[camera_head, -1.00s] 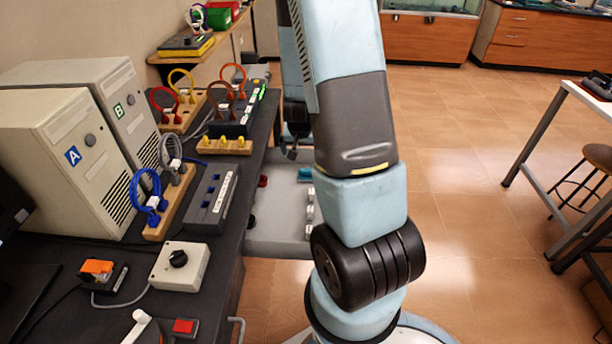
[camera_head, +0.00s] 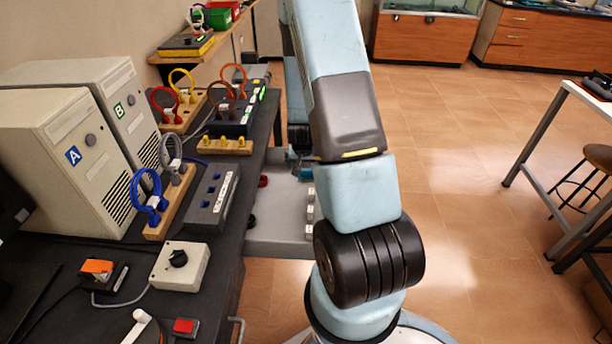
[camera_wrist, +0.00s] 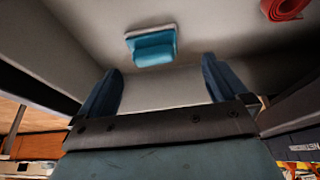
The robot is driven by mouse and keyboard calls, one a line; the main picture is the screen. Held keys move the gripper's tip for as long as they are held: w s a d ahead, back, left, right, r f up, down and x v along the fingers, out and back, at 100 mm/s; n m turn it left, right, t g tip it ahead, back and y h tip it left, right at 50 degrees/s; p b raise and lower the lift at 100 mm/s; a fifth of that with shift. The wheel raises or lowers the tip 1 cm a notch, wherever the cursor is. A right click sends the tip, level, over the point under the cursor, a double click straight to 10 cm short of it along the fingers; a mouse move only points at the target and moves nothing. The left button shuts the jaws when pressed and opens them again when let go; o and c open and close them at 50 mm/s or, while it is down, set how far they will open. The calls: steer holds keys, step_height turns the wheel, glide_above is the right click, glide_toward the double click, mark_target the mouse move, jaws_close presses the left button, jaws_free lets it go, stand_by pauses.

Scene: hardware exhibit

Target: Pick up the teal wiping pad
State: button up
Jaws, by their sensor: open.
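The teal wiping pad (camera_wrist: 153,48) lies on the grey drawer floor in the wrist view, with a pale edge showing along its top. My gripper (camera_wrist: 158,82) is open, its two dark blue fingers apart and nothing between them. The pad lies beyond the fingertips, roughly centred between them and apart from them. In the head view only a small teal piece of the pad (camera_head: 305,174) shows, beside my arm; my arm hides the rest.
The grey drawer (camera_head: 280,218) stands out from the dark bench (camera_head: 222,262). A red rolled item (camera_wrist: 284,8) lies in it, right of the pad. Small pale blocks (camera_head: 310,212) sit along the drawer's right side. Drawer walls flank my gripper.

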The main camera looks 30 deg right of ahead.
mark_target(307, 169)
steer(key=shift+d+x, duration=0.15)
steer(key=shift+x, duration=1.2)
steer(key=shift+d+x, duration=0.1)
steer(key=shift+x, duration=1.25)
steer(key=shift+s, duration=0.2)
steer(key=c, duration=1.1)
steer(key=shift+c, duration=0.2)
steer(key=shift+r, duration=0.15)
